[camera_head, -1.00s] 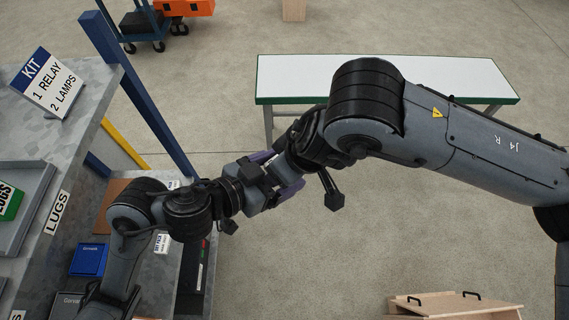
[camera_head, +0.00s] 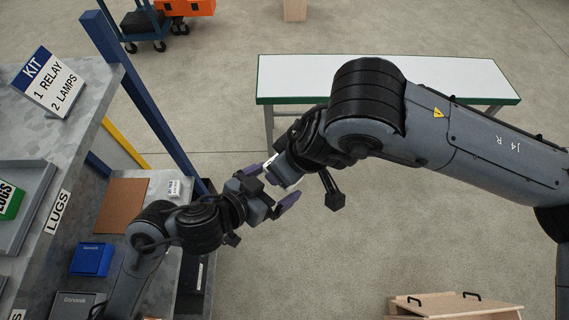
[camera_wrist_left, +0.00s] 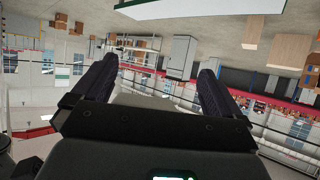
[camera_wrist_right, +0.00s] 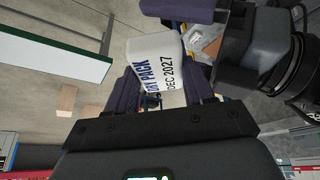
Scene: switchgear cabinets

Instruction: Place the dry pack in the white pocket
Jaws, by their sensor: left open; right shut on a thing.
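The dry pack (camera_wrist_right: 157,62) is a white packet with dark lettering, "DRY PACK" and "DEC 2027", in the right wrist view. My right gripper (camera_wrist_right: 160,95) is shut on it. In the head view a white bit of the pack (camera_head: 271,168) shows between the two hands. Whether a left finger touches the pack cannot be told. I cannot make out the white pocket for certain.
A white table (camera_head: 385,78) with green edge stands behind my right arm. A wooden crate (camera_head: 455,305) is at the front.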

